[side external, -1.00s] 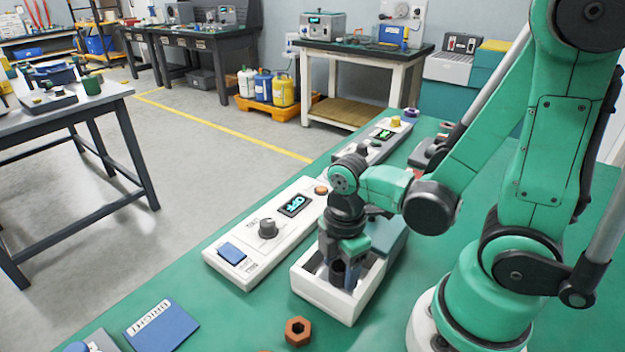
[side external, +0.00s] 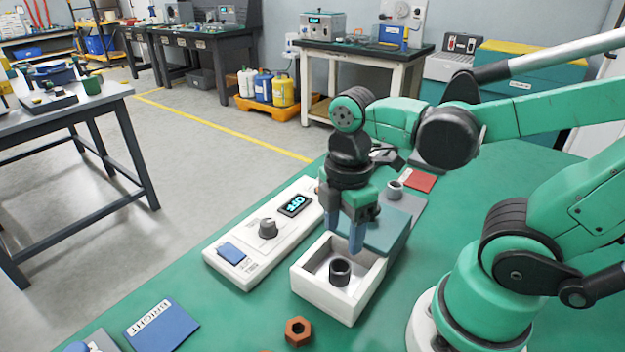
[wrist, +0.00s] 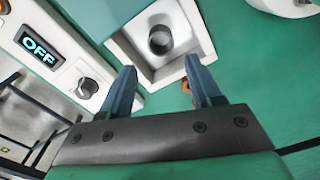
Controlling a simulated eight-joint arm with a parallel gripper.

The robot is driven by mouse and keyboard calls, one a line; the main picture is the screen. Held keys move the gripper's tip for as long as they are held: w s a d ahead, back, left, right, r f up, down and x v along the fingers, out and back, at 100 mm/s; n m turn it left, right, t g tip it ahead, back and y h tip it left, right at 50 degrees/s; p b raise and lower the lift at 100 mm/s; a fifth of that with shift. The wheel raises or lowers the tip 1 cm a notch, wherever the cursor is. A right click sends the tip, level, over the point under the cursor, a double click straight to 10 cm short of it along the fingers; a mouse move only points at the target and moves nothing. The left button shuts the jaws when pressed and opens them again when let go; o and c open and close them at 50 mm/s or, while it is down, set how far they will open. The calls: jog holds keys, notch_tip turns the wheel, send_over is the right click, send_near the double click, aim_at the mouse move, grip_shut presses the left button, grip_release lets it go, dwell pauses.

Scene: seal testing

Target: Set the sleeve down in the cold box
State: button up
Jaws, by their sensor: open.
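The sleeve (side external: 340,272), a dark grey hollow cylinder, stands upright on the floor of the white open-topped cold box (side external: 322,302). It touches no gripper finger. In the wrist view the sleeve (wrist: 160,40) shows inside the box (wrist: 124,48), with its open bore facing up. A teal lid (side external: 385,228) covers the back part of the box.
A white control unit (side external: 250,250) with a knob and a display reading OFF stands left of the box. An orange hex nut (side external: 298,331) and a blue BRIGHT card (side external: 162,326) lie in front. A grey ring (side external: 394,189) and a red card (side external: 418,181) lie behind.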

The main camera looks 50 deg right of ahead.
jog(key=w+r+m+t, duration=0.3)
jog(key=w+m+t, duration=0.3)
jog(key=m, duration=0.7)
jog(key=shift+w+d+r+m+t, duration=0.2)
jog(key=shift+w+r+m+t, duration=0.15)
jog(key=shift+t, duration=0.25)
jog(key=shift+c, duration=0.2)
